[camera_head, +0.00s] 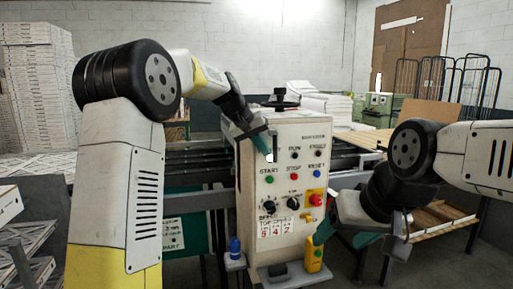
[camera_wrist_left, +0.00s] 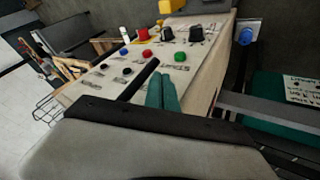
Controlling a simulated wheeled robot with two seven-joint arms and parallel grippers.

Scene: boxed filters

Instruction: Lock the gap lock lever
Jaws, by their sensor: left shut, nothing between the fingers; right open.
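A white control box (camera_head: 288,190) stands in the middle of the head view, with coloured buttons and two black knobs on its front. A thin black rod (camera_wrist_left: 139,80), possibly the gap lock lever, shows in the left wrist view just left of my left gripper's fingers; I cannot tell whether they touch. My left gripper (camera_head: 263,146) is shut and empty at the upper left of the panel; its teal fingers (camera_wrist_left: 162,92) are together. My right gripper (camera_head: 345,236) is open at the panel's lower right, near a yellow switch unit (camera_head: 313,258). No lever label is readable.
A black handwheel (camera_head: 280,98) tops the box. A blue-capped item (camera_head: 235,248) sits at its lower left. Machine rails (camera_head: 195,165) run behind. Stacked white boxes (camera_head: 38,90) stand at left, and wire racks (camera_head: 450,80) and a wooden pallet (camera_head: 437,217) at right.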

